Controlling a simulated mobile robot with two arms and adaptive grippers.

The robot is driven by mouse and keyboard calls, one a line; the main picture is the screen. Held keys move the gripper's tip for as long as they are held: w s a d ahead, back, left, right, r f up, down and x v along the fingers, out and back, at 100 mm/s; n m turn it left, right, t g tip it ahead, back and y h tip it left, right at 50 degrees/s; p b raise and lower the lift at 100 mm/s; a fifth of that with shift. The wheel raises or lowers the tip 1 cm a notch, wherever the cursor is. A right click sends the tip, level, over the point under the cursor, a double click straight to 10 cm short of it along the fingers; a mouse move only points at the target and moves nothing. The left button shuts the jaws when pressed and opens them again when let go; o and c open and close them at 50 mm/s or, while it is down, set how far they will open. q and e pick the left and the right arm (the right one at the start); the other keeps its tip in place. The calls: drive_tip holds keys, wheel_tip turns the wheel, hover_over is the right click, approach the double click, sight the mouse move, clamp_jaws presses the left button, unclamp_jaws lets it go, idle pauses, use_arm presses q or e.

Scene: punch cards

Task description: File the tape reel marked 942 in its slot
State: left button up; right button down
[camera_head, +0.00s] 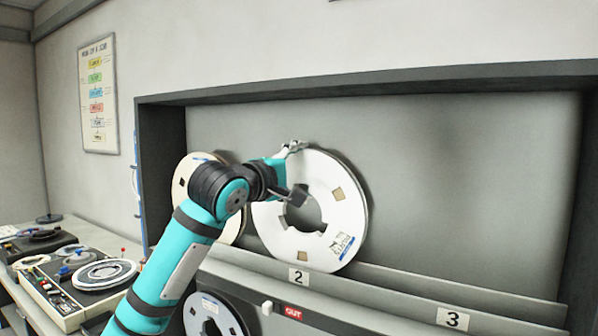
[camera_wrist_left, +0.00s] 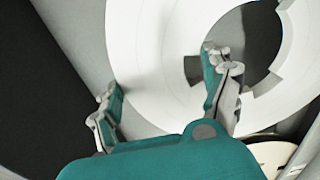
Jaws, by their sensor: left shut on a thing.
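A white tape reel (camera_head: 325,185) with tan patches and a blue-and-white label stands nearly upright in the wall recess, above the plate marked 2 (camera_head: 299,277). I cannot read a number on it. My left gripper (camera_head: 292,172) is shut on this reel's ring, with one finger at the outer rim and one at the centre hole. The left wrist view also shows the gripper (camera_wrist_left: 165,100) and the reel (camera_wrist_left: 160,45). I cannot tell whether the reel's bottom touches the ledge (camera_head: 390,278). My right gripper is not in view.
A second reel (camera_head: 182,178) stands to the left, partly hidden by my arm. Another reel (camera_head: 208,311) sits lower, near a red OUT sign (camera_head: 293,312). Above the plate marked 3 (camera_head: 452,318) the recess is empty. Tape machines (camera_head: 75,280) stand at left.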

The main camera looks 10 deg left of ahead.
use_arm(q)
drive_tip(key=shift+s+f+b, duration=0.1)
drive_tip(key=shift+f+b, duration=0.55)
drive_tip(key=shift+f, duration=0.35)
drive_tip(key=o, duration=1.6)
drive_tip(key=shift+f, duration=0.25)
drive_tip(key=shift+c, duration=1)
drive_tip(key=shift+r, duration=0.1)
drive_tip(key=b+v, duration=0.3)
drive_tip(key=v, duration=0.9)
